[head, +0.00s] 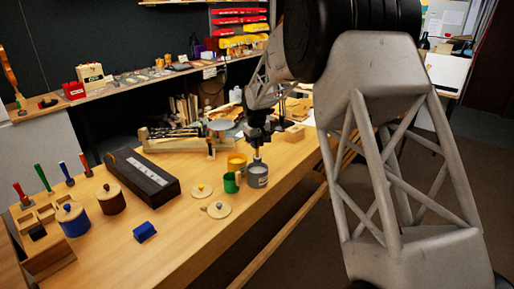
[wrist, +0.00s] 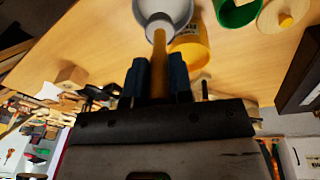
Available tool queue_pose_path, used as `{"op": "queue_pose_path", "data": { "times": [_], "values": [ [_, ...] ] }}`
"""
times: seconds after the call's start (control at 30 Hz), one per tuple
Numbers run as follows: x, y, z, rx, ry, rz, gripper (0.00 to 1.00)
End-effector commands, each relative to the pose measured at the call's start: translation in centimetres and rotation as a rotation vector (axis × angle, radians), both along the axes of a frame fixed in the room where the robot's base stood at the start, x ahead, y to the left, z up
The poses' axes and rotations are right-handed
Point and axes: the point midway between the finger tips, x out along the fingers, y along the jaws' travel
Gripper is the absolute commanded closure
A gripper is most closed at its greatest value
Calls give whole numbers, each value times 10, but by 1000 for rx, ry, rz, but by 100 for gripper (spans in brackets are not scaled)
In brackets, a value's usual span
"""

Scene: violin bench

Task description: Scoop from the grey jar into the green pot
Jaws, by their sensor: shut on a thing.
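My gripper (head: 257,138) is shut on the handle of a scoop (wrist: 159,55), and the handle is yellow-brown in the wrist view. My gripper (wrist: 158,78) points down over the grey jar (head: 257,180). The scoop's pale head lies at the grey jar's mouth in the wrist view; I cannot tell how deep it is or whether it holds anything. The green pot (head: 230,184) stands open just left of the grey jar. It also shows at the top of the wrist view (wrist: 238,12). The grey jar's contents are hidden.
A yellow pot (head: 237,160) stands close behind the grey and green ones. Two loose lids (head: 202,191) (head: 217,210) lie in front.

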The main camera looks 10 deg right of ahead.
Motion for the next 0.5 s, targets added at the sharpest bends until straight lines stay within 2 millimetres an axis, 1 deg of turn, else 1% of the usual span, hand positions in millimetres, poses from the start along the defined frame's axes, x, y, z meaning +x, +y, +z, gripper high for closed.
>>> {"op": "queue_pose_path", "data": {
  "times": [0.5],
  "values": [
    [0,0,37,0,0,0,100]
  ]
}}
